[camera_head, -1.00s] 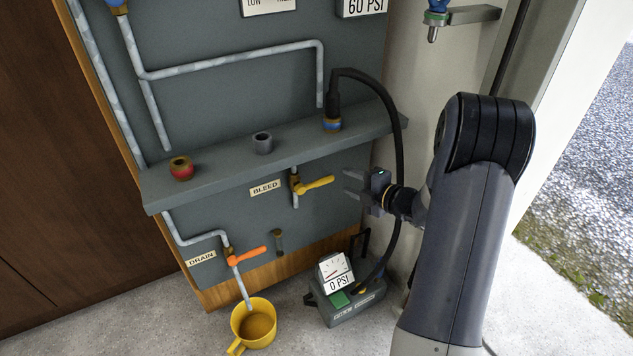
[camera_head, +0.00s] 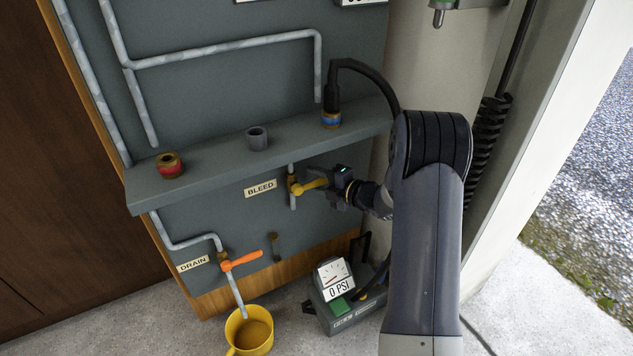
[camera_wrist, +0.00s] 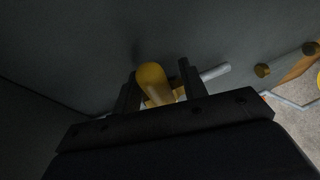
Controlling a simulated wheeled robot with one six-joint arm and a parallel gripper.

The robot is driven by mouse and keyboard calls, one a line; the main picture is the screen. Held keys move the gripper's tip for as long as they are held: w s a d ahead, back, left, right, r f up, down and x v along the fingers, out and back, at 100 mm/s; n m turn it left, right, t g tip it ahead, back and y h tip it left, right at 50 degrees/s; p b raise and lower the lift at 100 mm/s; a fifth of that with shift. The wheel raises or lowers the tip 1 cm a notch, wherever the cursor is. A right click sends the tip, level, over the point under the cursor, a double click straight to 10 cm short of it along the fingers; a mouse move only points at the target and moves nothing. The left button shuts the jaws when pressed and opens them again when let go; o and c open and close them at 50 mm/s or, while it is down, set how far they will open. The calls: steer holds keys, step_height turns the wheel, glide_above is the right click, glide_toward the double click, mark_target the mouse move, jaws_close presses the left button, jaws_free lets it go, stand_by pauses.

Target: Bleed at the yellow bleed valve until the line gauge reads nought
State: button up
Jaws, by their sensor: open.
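The yellow bleed valve (camera_head: 303,187) sits below the grey shelf, beside the BLEED label (camera_head: 261,188), its lever pointing right. My gripper (camera_head: 322,184) is at the lever's right end. In the wrist view the rounded yellow lever end (camera_wrist: 152,79) lies between the two dark fingers of my open gripper (camera_wrist: 157,84); contact with either finger cannot be told. A white gauge panel (camera_head: 362,2) is cut off by the top edge, so its reading is hidden. A separate gauge (camera_head: 335,280) on the floor unit reads 0 PSI.
The orange drain lever (camera_head: 242,261) is lower left, above a yellow mug (camera_head: 250,330). The grey shelf (camera_head: 215,157) juts out above my gripper. A black hose (camera_head: 366,72) loops from the shelf's blue-ringed fitting. The floor unit (camera_head: 345,310) stands below.

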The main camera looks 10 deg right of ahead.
steer(key=shift+w+a, duration=0.15)
jaws_close()
stand_by(0.4)
